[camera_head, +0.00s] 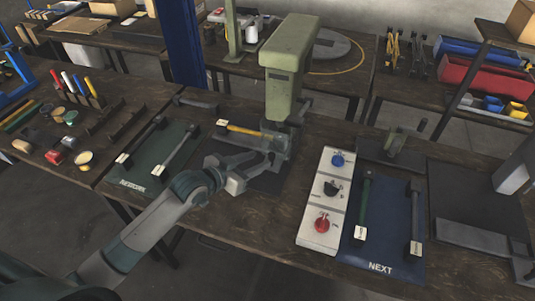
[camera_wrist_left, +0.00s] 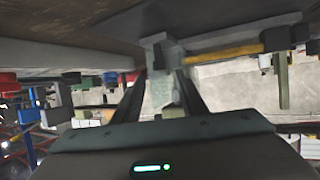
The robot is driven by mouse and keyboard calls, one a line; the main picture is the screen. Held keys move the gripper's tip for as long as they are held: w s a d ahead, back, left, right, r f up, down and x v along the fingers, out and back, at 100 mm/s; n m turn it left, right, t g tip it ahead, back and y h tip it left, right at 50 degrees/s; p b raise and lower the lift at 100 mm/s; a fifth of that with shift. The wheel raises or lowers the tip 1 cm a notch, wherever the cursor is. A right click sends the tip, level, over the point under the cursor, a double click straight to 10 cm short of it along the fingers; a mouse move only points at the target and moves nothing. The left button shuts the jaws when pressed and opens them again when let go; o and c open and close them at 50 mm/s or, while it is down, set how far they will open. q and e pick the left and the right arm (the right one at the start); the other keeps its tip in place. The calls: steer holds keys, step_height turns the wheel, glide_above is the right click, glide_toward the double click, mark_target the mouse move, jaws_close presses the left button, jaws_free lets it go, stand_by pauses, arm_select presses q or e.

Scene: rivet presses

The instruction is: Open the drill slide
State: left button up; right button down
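A green press or drill (camera_head: 287,72) stands on the middle bench, with a grey slide part (camera_head: 272,150) at its base. A tool with a yellow handle (camera_head: 243,131) lies across that base; it also shows in the left wrist view (camera_wrist_left: 222,53). My left gripper (camera_head: 262,169) is low at the front of the base. In the left wrist view my left gripper (camera_wrist_left: 160,82) has its fingers apart, with a pale grey block (camera_wrist_left: 163,88) between them. I cannot tell whether the fingers touch it.
A green mat (camera_head: 150,178) with two tools lies to the left. A white button panel (camera_head: 323,205) and a blue mat (camera_head: 383,245) marked NEXT with two tools lie to the right. A blue post (camera_head: 181,45) rises behind the bench. A shelf (camera_head: 505,40) stands at the far right.

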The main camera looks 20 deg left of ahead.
mark_target(270, 155)
arm_select(q)
steer(key=shift+p+x, duration=0.45)
steer(key=shift+x, duration=2.55)
jaws_close()
